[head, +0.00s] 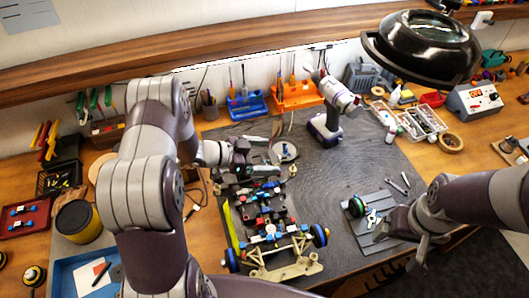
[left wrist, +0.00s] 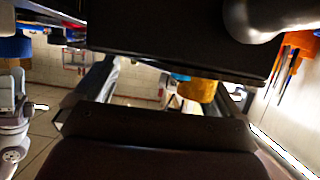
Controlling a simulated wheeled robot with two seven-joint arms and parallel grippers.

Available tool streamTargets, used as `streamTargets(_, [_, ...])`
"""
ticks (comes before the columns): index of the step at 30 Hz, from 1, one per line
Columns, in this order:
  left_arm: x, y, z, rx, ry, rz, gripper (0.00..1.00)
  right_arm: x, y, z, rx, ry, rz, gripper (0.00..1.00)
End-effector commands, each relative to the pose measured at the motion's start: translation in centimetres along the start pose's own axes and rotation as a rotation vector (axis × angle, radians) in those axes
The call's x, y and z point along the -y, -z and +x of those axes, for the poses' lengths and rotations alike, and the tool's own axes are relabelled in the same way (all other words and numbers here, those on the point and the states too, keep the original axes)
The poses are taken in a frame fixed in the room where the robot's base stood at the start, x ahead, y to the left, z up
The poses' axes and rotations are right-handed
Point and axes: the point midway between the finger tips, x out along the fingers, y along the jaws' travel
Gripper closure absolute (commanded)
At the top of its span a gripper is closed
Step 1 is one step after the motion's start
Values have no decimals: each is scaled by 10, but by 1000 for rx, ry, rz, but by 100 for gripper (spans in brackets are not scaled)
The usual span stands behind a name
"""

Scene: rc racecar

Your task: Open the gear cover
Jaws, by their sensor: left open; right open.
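The RC car chassis (head: 270,232) lies on the dark work mat, its wheel end with blue-rimmed wheels towards me and its other end below my left gripper. I cannot make out the gear cover for certain; dark and grey parts crowd that far end. My left gripper (head: 252,152) is open, just above the far end of the chassis; whether it touches anything is unclear. The left wrist view shows a large dark body close up, too near to identify. My right gripper (head: 398,232) is open and empty, over the grey board to the right.
A grey board (head: 375,222) holds a wheel (head: 357,206) and small tools. A power drill (head: 328,108) stands behind on the mat, near a round dish (head: 285,151). Parts trays (head: 420,122) lie at back right. A black lamp (head: 425,45) hangs above. The mat's middle is clear.

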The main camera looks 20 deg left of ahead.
Motion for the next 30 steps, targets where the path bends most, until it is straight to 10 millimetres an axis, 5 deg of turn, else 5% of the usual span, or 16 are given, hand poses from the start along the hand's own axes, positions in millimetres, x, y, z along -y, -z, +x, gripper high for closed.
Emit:
streamTargets(8, [0, 0, 2, 0, 1, 0, 5, 0, 0, 0, 0, 0, 1, 10])
streamTargets(13, [0, 0, 2, 0, 1, 0, 59, 0, 0, 0, 0, 0, 1, 10])
streamTargets(30, [5, 8, -2, -1, -66, -160, 58, 0, 2, -16, 0, 0, 1, 10])
